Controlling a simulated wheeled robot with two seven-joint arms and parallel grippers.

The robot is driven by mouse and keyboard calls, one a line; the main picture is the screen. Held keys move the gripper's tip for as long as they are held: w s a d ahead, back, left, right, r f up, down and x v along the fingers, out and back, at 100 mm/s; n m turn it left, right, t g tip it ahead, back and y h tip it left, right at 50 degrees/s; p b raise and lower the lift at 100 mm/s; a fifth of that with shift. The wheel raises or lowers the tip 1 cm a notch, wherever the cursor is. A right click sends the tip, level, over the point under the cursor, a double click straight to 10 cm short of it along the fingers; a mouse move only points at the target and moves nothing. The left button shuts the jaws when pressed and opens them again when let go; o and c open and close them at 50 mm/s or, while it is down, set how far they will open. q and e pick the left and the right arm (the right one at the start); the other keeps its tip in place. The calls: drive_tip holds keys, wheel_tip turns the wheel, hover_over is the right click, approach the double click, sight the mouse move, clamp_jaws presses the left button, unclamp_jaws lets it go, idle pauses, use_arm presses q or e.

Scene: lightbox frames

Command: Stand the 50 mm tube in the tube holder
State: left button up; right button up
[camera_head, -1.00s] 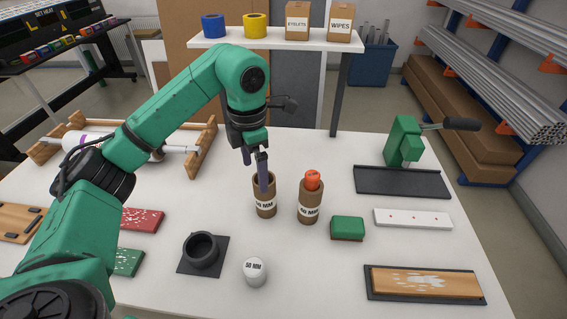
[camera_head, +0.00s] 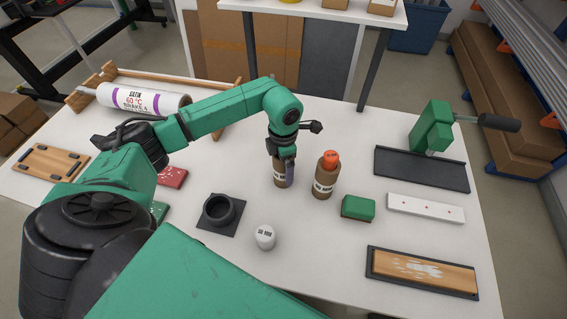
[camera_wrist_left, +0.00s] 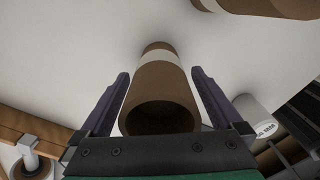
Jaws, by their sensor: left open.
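A brown cardboard tube with a white label (camera_head: 279,173) stands upright on the white table; its label is partly covered by my gripper. My left gripper (camera_head: 287,178) points down at it from above. In the left wrist view the fingers are open, one on each side of the tube (camera_wrist_left: 160,83), with its hollow end towards the camera. A gap shows beside the tube. The tube holder, a black ring on a square plate (camera_head: 234,228), stands empty to the front left. My right gripper is not in view.
A second brown tube (camera_head: 324,182) with an orange top stands close on the right. A small white labelled cylinder (camera_head: 265,238) stands right of the holder. A wooden rack with a large roll (camera_head: 150,100) is at the back left.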

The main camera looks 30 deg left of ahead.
use_arm(q)
drive_tip(key=shift+f, duration=0.1)
drive_tip(key=c, duration=1.3)
